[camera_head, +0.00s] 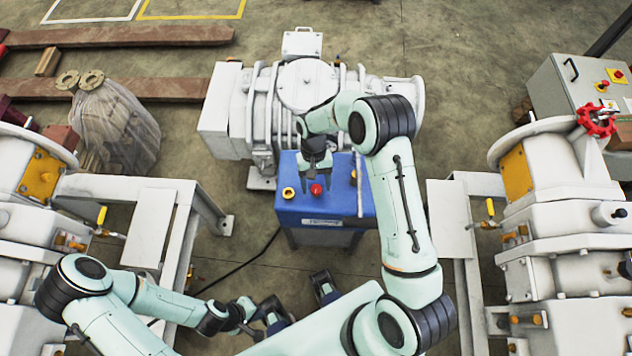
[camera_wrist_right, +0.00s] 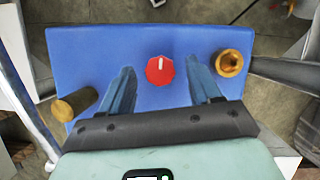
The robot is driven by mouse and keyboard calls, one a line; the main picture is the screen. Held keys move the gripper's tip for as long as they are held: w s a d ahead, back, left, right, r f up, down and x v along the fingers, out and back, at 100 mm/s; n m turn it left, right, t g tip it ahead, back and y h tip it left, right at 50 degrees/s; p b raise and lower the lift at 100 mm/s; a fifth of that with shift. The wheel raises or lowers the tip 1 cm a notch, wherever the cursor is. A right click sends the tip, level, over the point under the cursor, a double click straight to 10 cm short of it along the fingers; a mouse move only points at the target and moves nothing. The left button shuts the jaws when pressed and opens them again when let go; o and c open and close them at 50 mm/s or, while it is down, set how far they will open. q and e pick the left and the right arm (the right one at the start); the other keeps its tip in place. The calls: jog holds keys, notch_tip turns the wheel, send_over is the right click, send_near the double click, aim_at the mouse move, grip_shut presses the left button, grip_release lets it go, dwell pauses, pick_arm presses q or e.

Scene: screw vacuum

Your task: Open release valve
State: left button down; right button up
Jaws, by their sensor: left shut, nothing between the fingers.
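The blue box (camera_head: 330,207) stands at the centre of the head view, with a red knob (camera_head: 316,189) on its top. In the right wrist view the red knob (camera_wrist_right: 160,70) has a white mark pointing toward the picture's top. My right gripper (camera_head: 316,162) is above the box. In its wrist view the gripper (camera_wrist_right: 163,88) is open, its fingers apart on either side of the knob's line, with nothing held. Contact with the knob cannot be told. My left gripper (camera_head: 272,316) is low in the head view, shut and empty, away from the box.
Brass fittings flank the knob, one ring-shaped (camera_head: 288,193) and one at the other side (camera_wrist_right: 75,105). A large white pump (camera_head: 305,85) stands behind the box. White machines on frames stand at both sides; the right one has a red handwheel (camera_head: 597,120). A dark cable crosses the floor.

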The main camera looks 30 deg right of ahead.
aim_at(316, 186)
jog(key=shift+r, duration=0.1)
notch_tip(316, 186, up, 20)
jog(key=p, duration=0.1)
dwell(0.4)
dwell(0.5)
